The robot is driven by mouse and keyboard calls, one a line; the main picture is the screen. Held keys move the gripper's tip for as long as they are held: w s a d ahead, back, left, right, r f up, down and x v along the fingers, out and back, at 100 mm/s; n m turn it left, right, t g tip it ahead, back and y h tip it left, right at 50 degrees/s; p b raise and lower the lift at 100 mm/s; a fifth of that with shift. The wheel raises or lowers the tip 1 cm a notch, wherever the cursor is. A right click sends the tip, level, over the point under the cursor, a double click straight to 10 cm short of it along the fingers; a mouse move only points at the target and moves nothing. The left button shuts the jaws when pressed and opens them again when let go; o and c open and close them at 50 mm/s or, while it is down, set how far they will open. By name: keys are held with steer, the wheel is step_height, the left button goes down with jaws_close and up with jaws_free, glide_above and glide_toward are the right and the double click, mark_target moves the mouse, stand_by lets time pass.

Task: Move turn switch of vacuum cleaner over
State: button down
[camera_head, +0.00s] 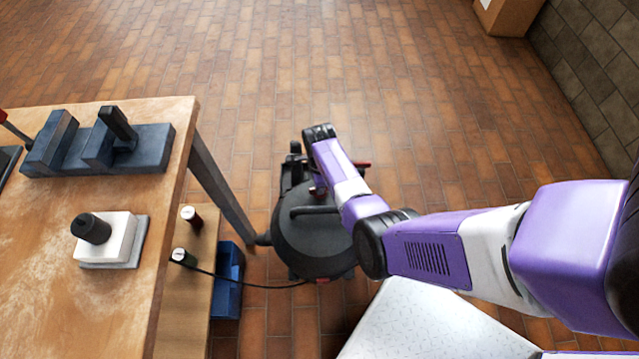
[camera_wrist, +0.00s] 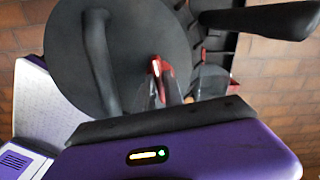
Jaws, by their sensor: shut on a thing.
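The vacuum cleaner (camera_head: 305,242) is a dark round canister on the brick floor, right of the workbench. Its dark round lid and handle (camera_wrist: 103,62) fill the upper left of the wrist view. My gripper (camera_wrist: 165,85) reaches down at the vacuum's far side and is shut on a small red part, which I take to be the turn switch (camera_wrist: 156,68). In the head view my arm and wrist hide the switch and the fingers. The switch's exact angle cannot be told.
A wooden workbench (camera_head: 60,280) stands at the left, with a blue-grey vise (camera_head: 95,150) and a white block with a black knob (camera_head: 105,240). A blue bin (camera_head: 228,280) sits beside the vacuum. A black cable (camera_head: 250,286) runs to the vacuum.

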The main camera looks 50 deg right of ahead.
steer(key=shift+d+m, duration=0.1)
steer(key=shift+m, duration=1)
steer(key=c, duration=1.4)
jaws_free()
steer(key=shift+c, duration=0.2)
steer(key=shift+r+p, duration=0.15)
steer(key=shift+p, duration=0.15)
step_height(320, 180, up, 8)
steer(key=shift+f+p, duration=0.2)
steer(key=shift+p, duration=0.95)
